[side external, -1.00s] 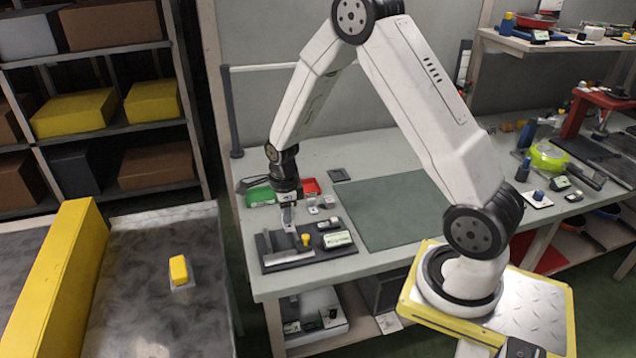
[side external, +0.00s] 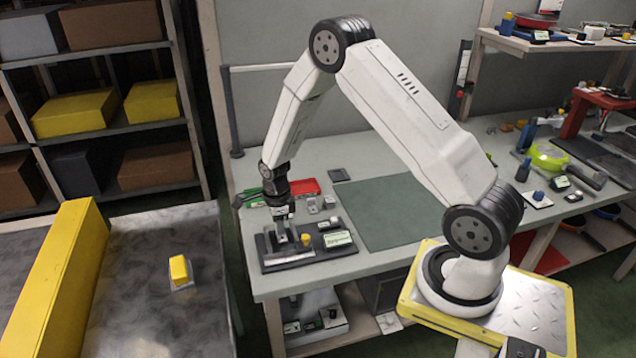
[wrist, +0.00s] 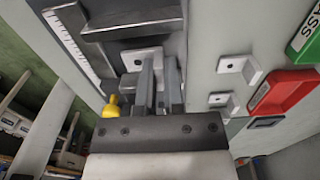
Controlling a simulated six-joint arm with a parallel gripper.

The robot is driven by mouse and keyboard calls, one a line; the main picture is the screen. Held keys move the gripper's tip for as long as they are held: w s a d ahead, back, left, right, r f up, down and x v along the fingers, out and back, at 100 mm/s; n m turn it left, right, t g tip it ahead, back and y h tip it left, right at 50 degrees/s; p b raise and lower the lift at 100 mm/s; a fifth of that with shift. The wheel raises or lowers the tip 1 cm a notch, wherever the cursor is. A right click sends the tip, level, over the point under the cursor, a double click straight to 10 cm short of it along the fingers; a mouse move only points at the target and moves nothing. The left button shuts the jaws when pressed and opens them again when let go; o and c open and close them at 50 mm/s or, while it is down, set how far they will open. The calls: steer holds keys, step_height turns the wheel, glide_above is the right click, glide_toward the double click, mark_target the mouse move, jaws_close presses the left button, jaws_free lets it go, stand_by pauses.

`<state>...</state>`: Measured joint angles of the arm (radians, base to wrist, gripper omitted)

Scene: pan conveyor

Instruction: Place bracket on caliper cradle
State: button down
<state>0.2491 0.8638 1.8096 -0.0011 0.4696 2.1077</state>
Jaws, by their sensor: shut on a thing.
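My gripper (wrist: 160,62) is shut on a pale metal bracket (wrist: 133,62), an L-shaped piece with a hole in its flat plate. The caliper cradle (wrist: 135,28) is the dark fixture directly by the fingertips, with a white ruled scale (wrist: 72,45) along its left side. The bracket is at the cradle's metal block; I cannot tell whether it touches. In the side view, my gripper (side external: 283,238) is low over the cradle's dark base (side external: 330,252), just behind the grey caliper bar (side external: 290,258). The held bracket is too small to make out there.
A yellow knob (side external: 306,239) stands close right of my gripper, with a small display box (side external: 337,239) beyond it. Two loose brackets, one here (wrist: 236,66), lie nearby. A red tray (wrist: 285,92) and a green tray (wrist: 306,35) are behind. The green mat (side external: 390,210) is clear.

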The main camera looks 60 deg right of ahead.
steer(key=shift+f, duration=0.45)
steer(key=shift+f, duration=0.15)
steer(key=c, duration=0.7)
jaws_free()
steer(key=shift+c, duration=0.2)
step_height(320, 180, up, 12)
steer(key=shift+r, duration=0.2)
stand_by(0.4)
